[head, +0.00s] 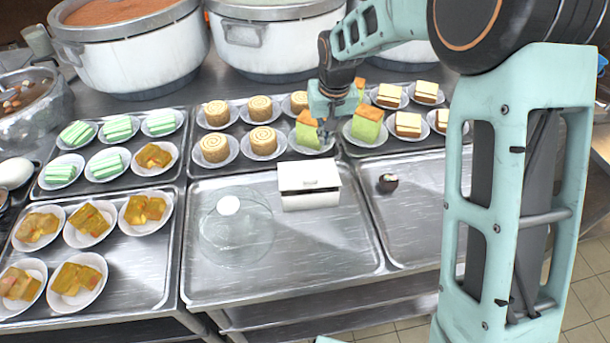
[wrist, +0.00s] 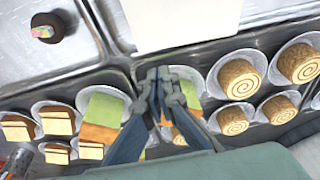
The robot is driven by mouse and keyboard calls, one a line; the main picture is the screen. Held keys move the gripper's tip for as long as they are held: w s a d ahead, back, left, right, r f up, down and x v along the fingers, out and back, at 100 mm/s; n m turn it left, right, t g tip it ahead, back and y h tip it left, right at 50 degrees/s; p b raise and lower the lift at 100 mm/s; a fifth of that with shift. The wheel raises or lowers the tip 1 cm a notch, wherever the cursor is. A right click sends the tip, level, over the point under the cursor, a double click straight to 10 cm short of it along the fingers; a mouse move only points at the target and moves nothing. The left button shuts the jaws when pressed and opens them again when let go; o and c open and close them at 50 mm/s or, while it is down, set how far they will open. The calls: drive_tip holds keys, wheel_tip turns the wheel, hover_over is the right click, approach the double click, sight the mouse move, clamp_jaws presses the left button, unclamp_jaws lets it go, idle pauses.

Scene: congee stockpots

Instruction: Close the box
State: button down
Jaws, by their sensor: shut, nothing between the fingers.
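A white box (head: 311,200) stands on the middle metal tray, near its back right corner. Its lid lies over the top, with a thin dark line under its front edge; I cannot tell whether it is fully down. Part of the box shows as a plain white surface (wrist: 180,22) at the top of the wrist view. My gripper (head: 322,136) is behind the box, over the row of cakes, apart from the box. In the wrist view my gripper (wrist: 165,78) has its fingers together with nothing between them, above the green and orange cakes.
A clear glass dish (head: 237,240) with a white round piece (head: 229,205) lies left of the box. A small dark round item (head: 388,183) sits on the right tray. Plated cakes (head: 262,141) crowd behind the box, with large pots (head: 135,45) beyond. The middle tray's front is clear.

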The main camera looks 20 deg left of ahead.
drive_tip(key=shift+w+a+r, duration=0.1)
drive_tip(key=shift+w, duration=0.1)
idle(0.4)
drive_tip(key=shift+w+a+p, duration=0.3)
drive_tip(key=shift+w+a, duration=0.15)
drive_tip(key=shift+w, duration=0.35)
drive_tip(key=shift+w+a+p, duration=0.3)
drive_tip(key=shift+w+a, duration=0.15)
drive_tip(key=shift+w, duration=0.35)
wheel_tip(320, 180, up, 8)
drive_tip(key=p, duration=0.5)
